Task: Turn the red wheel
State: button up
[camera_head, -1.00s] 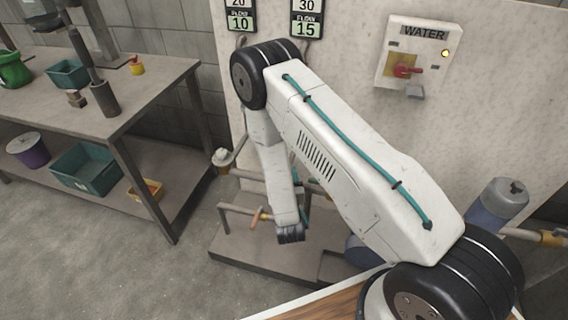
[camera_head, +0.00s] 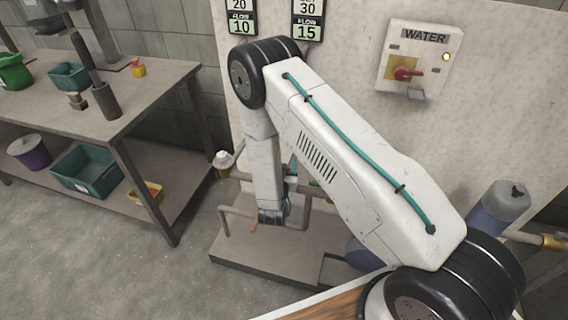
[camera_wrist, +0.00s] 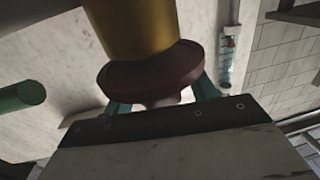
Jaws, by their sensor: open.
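In the wrist view a dark red round wheel (camera_wrist: 150,72) sits at the end of a brass-yellow cylinder (camera_wrist: 130,25). My gripper (camera_wrist: 163,97) is open, with one teal finger on each side below the wheel. The fingers are partly hidden behind the wheel's rim, and I cannot tell whether they touch it. In the head view my arm covers most of the gripper, and the wheel cannot be made out there.
A water panel (camera_head: 418,58) with a red lever hangs on the pale wall. Two flow signs hang left of it. A low platform (camera_head: 262,262) with pipes stands below my arm. A workbench (camera_head: 130,95) with tubs stands at the left. Blue-grey cylinder (camera_head: 497,208) at right.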

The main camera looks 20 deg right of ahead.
jog(key=shift+c, duration=0.4)
jog(key=c, duration=0.9)
jog(key=shift+w+n+t+y, duration=0.1)
jog(key=shift+n+t+y, duration=0.25)
jog(key=shift+y, duration=0.25)
jog(key=n+t+y, duration=0.1)
jog(key=n+y, duration=0.2)
jog(key=y, duration=0.1)
jog(key=shift+a, duration=0.15)
jog(key=n+y, duration=0.1)
jog(key=y, duration=0.1)
jog(key=n+y, duration=0.1)
jog(key=y, duration=0.1)
jog(key=n+y, duration=0.1)
jog(key=shift+a+n+y, duration=0.25)
jog(key=shift+a+y, duration=0.05)
jog(key=shift+y, duration=0.1)
jog(key=n+y, duration=0.1)
jog(key=y, duration=0.1)
jog(key=n+g+y, duration=0.1)
jog(key=n+y, duration=0.1)
jog(key=y, duration=0.1)
jog(key=a+n+g+y, duration=0.1)
jog(key=n+y, duration=0.1)
jog(key=shift+g+y, duration=0.25)
jog(key=shift+y, duration=0.15)
jog(key=shift+a+n, duration=0.1)
jog(key=shift+n, duration=0.2)
jog(key=o, duration=1)
